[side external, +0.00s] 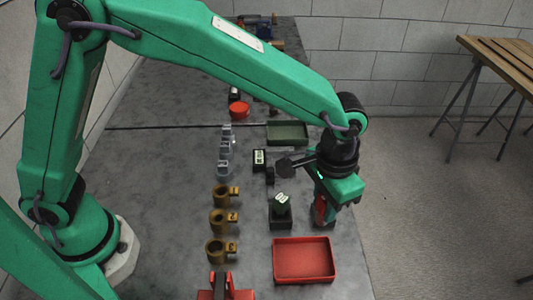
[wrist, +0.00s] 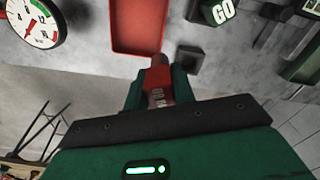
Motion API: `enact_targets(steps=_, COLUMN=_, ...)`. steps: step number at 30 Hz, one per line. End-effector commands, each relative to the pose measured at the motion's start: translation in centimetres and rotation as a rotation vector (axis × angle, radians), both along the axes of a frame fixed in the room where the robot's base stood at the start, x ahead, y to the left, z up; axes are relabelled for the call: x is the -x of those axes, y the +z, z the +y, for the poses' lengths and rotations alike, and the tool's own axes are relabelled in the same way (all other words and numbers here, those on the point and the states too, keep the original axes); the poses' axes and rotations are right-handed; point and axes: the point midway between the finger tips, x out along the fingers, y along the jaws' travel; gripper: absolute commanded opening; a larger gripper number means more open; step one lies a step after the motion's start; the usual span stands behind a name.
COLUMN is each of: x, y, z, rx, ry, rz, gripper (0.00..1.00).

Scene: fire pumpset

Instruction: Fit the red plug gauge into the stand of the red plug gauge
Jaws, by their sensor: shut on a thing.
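The red plug gauge (side external: 320,209) is held in my gripper at the right of the bench.
A red tray (side external: 304,260) lies just in front of the stand. Several brass cups (side external: 219,222) stand to the left. A green tray (side external: 288,131) and a black box (side external: 259,158) are farther back. A dial (wrist: 32,22) is at the wrist view's upper left.

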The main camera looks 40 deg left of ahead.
Motion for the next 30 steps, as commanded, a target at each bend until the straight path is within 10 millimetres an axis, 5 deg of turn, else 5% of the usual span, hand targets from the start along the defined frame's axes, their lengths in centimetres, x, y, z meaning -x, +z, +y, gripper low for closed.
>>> enact_targets(steps=13, x=-5.9, y=-3.8, z=2.7, rx=0.0, ry=0.001, rz=-0.001, gripper=0.0)
enact_targets(steps=23, x=-6.4, y=-4.3, z=2.9, rx=0.0, ry=0.0, rz=-0.001, gripper=0.0)
enact_targets(steps=30, x=-6.3, y=-6.5, z=2.9, rx=-0.001, ry=0.0, rz=0.002, gripper=0.0)
